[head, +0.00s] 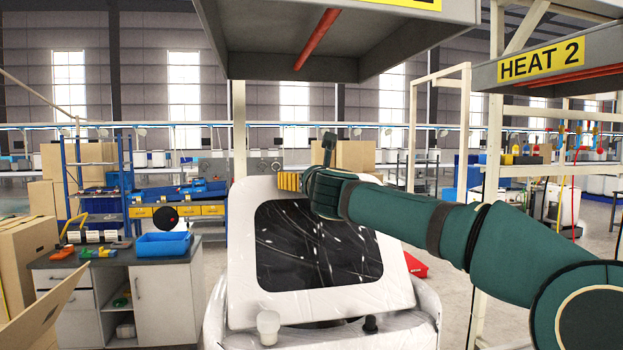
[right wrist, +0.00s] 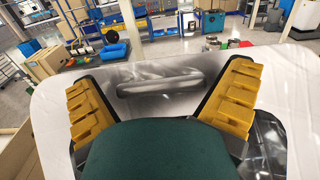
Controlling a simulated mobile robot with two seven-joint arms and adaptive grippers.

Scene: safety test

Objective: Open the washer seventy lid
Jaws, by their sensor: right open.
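The washer (head: 427,308) is white and stands in front of me. Its lid (head: 240,277) is a white panel with a dark, streaked window (head: 318,245) and stands tilted, its top edge high. I cannot tell how far it is from the body behind it. My right gripper (head: 289,182) is at the lid's top edge, with yellow finger pads. In the right wrist view it is open (right wrist: 161,66), fingers spread wide on either side of a metallic bar handle (right wrist: 160,85). I cannot tell whether the fingers touch the lid. My left gripper is out of view.
A grey hood (head: 340,40) hangs overhead, with another marked HEAT 2 (head: 545,62) at right. A workbench with a blue bin (head: 164,245) stands at left, near cardboard boxes (head: 28,258). A red box (head: 415,265) is on the floor behind the washer.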

